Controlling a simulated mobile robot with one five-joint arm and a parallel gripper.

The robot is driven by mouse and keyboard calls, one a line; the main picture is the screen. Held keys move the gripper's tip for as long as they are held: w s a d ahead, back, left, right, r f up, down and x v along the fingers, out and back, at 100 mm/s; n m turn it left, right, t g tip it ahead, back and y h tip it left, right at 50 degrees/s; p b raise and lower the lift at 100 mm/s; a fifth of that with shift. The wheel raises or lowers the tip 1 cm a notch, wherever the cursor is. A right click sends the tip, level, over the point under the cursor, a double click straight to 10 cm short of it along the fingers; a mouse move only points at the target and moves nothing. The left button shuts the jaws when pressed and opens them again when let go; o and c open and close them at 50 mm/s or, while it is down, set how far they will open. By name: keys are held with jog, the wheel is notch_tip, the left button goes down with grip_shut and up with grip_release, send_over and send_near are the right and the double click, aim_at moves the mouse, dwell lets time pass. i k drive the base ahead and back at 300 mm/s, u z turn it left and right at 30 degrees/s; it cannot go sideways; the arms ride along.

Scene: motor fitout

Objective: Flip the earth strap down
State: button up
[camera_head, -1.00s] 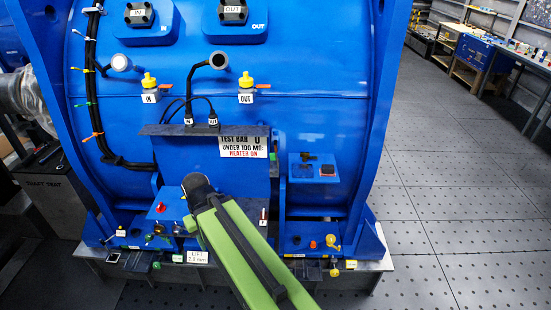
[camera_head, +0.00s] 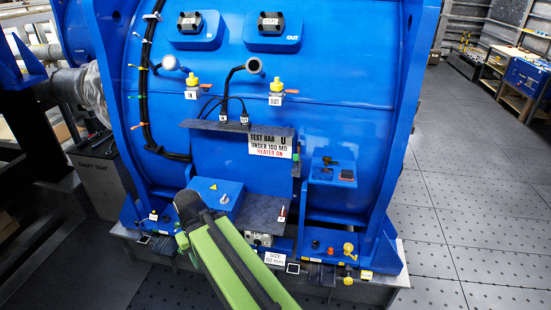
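I cannot make out the earth strap for certain at this size. A blue terminal box (camera_head: 210,187) with a yellow warning triangle and a pale metal stud (camera_head: 225,198) sits low on the front of the big blue motor (camera_head: 340,70). My green arm reaches up from the bottom edge, and its dark rounded end covers the left part of this box and the area below it. My gripper itself does not show; it may be hidden behind the arm.
A dark shelf (camera_head: 222,127) with cables juts out above. A side ledge (camera_head: 333,176) carries small parts. Yellow (camera_head: 348,249) and orange (camera_head: 315,244) fittings sit on the lower right base. The floor (camera_head: 460,200) at right is clear, with benches behind.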

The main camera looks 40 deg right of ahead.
aim_at(296, 157)
jog(key=u, duration=1.2)
jog(key=i, duration=1.35)
jog(key=z, duration=1.55)
jog(key=i, duration=0.35)
jog(key=u, duration=0.15)
